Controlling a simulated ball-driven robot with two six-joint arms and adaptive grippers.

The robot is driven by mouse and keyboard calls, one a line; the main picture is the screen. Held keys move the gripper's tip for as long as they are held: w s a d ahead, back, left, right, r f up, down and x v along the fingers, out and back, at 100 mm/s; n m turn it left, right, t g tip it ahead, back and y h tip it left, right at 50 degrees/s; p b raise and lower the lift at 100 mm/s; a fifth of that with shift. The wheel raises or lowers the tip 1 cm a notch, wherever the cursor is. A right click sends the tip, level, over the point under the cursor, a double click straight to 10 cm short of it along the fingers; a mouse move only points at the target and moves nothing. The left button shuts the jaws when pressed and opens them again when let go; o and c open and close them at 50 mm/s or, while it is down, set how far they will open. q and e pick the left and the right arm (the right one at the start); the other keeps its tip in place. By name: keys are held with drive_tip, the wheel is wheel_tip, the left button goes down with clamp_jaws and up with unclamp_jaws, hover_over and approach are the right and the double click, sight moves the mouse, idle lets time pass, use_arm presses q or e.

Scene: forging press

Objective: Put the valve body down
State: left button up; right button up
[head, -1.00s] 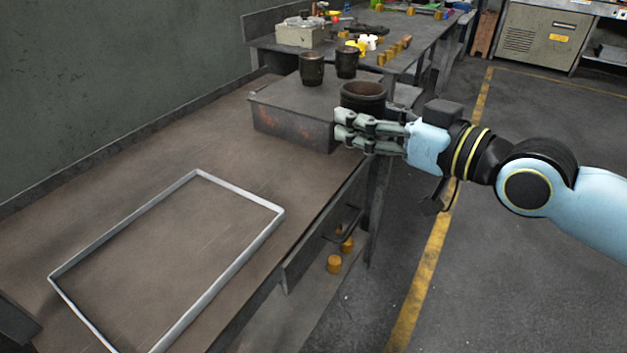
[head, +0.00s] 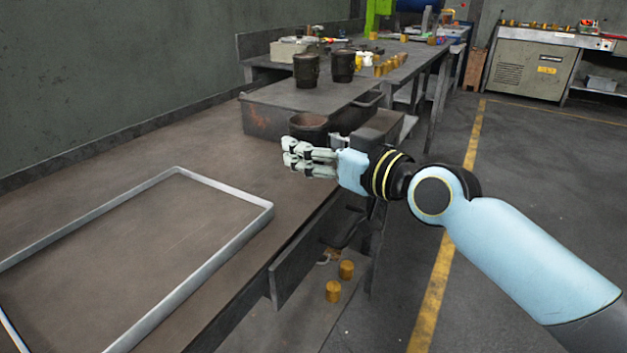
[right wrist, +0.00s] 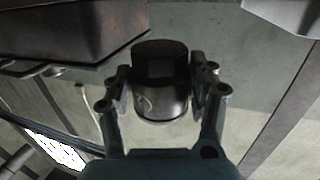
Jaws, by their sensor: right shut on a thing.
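A grey rectangular frame (head: 222,183) lies flat on the workbench (head: 120,150) to the left. My left gripper is not in view.
Two similar dark cups, one on the left (head: 306,70) and one on the right (head: 343,66), stand on the raised steel block (head: 270,118). The bench area inside the frame is clear.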

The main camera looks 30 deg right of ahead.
drive_tip(key=shift+f+b, duration=1)
drive_tip(key=shift+f, duration=0.85)
drive_tip(key=shift+f, duration=0.25)
drive_tip(key=o, duration=1.1)
drive_tip(key=shift+r, duration=0.15)
